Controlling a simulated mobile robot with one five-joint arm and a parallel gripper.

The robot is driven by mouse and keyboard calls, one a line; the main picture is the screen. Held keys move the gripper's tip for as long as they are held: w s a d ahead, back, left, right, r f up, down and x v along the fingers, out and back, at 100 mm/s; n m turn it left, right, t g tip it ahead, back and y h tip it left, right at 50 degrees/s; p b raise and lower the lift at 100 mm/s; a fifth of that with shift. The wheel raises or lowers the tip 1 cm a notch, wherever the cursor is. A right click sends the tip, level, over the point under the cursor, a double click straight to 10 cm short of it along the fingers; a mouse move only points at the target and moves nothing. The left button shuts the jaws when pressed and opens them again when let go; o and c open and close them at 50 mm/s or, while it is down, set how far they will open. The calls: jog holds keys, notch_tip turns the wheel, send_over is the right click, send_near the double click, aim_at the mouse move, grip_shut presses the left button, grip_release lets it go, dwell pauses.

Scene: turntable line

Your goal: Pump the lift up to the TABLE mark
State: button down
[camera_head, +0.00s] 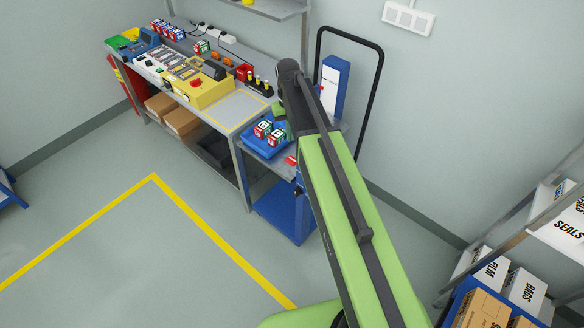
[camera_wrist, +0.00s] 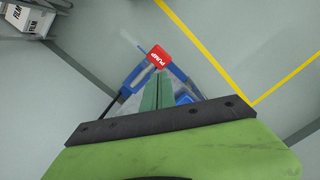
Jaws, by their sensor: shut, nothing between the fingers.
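The lift (camera_head: 283,212) is a blue cart with a black hoop handle (camera_head: 381,75) and a grey deck, beside the right end of the bench. A blue and white post (camera_head: 337,78) stands on it with a small red pointer; its lettering is too small to read. The red PUMP pad (camera_wrist: 160,57) is just ahead of my gripper (camera_wrist: 158,78) in the wrist view. The pad's small red end also shows in the head view (camera_head: 291,160). My green fingers are shut and empty; whether they touch the pad I cannot tell. My arm hides part of the lift.
A blue tray (camera_head: 257,146) with red, green and white cubes is on the lift deck. The bench (camera_head: 239,113) holds a yellow machine (camera_head: 205,91) and small parts. Shelving with cartons (camera_head: 525,290) stands at the right. The yellow-lined floor (camera_head: 150,235) is clear.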

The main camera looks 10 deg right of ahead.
aim_at(292, 159)
jog(key=shift+s+f, duration=0.3)
jog(key=shift+f, duration=0.2)
jog(key=f+b, duration=0.6)
jog(key=f, duration=0.1)
jog(key=shift+s+b, duration=0.35)
